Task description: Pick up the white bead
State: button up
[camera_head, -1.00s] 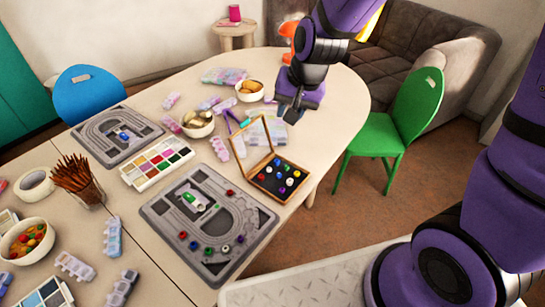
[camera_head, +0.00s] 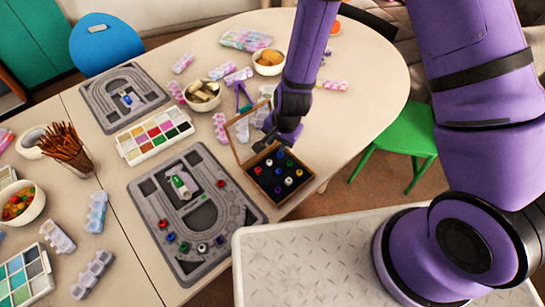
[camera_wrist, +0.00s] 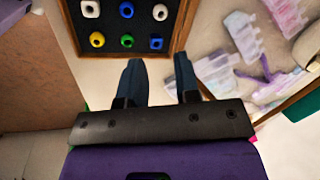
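Two white beads sit among coloured beads in the open wooden box. In the wrist view, a white bead (camera_wrist: 90,8) shows at the top left and another white bead (camera_wrist: 160,12) at the top right of the visible rows. My gripper (camera_head: 268,142) is above the back edge of the box by its lid. In the wrist view my gripper (camera_wrist: 160,72) is open and empty, its fingers apart from the beads.
The wooden box (camera_head: 305,184) has a raised lid (camera_head: 240,140) behind it. The bead board (camera_head: 150,205) lies to its left with several beads and a small vehicle. Bowls (camera_head: 203,95) and plastic cases stand behind. The table's right end is mostly clear.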

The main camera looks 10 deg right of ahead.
send_over(270, 165)
jog(key=d, duration=0.2)
jog(key=f, duration=0.3)
jog(key=w+f, duration=0.1)
jog(key=f, duration=0.1)
jog(key=shift+a, duration=0.2)
jog(key=shift+s+a+f, duration=0.2)
jog(key=shift+f, duration=0.3)
jog(key=shift+w+a+f, duration=0.1)
jog(key=shift+a+f, duration=0.2)
jog(key=shift+f, duration=0.7)
jog(key=shift+a+f, duration=0.25)
jog(key=shift+f, duration=0.75)
jog(key=shift+c, duration=0.2)
grip_shut()
